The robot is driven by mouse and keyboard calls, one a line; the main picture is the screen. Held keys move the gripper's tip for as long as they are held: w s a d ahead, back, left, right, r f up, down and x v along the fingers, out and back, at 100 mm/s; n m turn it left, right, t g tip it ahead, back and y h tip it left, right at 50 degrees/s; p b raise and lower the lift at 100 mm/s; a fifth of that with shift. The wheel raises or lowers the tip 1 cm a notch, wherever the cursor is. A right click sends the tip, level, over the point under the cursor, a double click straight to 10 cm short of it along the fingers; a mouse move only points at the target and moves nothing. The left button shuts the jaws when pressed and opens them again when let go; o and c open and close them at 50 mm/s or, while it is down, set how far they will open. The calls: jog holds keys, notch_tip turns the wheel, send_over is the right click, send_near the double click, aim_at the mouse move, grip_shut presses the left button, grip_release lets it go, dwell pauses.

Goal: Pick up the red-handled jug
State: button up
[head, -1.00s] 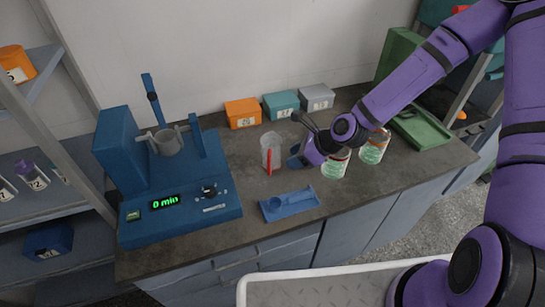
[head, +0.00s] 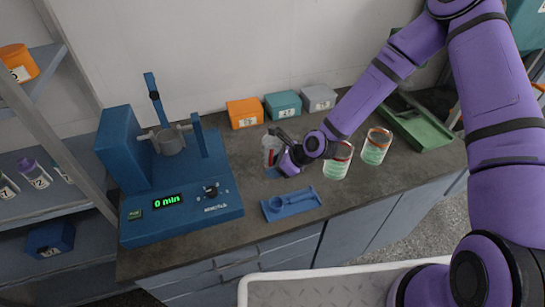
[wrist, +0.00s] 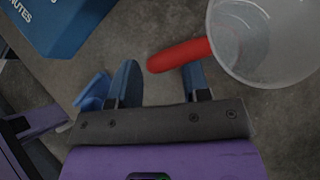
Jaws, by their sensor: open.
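The red-handled jug is a clear cup standing on the dark bench in the head view (head: 270,147), partly hidden by my gripper (head: 277,170). In the wrist view the jug (wrist: 283,68) fills the upper right, and its red handle (wrist: 180,54) points left. My gripper (wrist: 160,75) is open, with two blue fingers apart and nothing held. The free end of the handle lies just beyond the fingertips, across the gap between them. The right finger is close to the handle; I cannot tell if they touch.
The blue shaker (head: 180,205) with a "0 min" display stands left of the jug. A blue holder (head: 291,204) lies in front. Two jars (head: 337,161) (head: 376,147) stand to the right. Orange (head: 244,113), teal (head: 283,104) and grey (head: 319,98) boxes line the wall.

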grip_shut()
jog(key=shift+r, duration=0.15)
dwell(0.4)
notch_tip(320, 180, up, 10)
jog(key=shift+a+f, duration=0.15)
jog(key=shift+f, duration=0.1)
dwell(0.8)
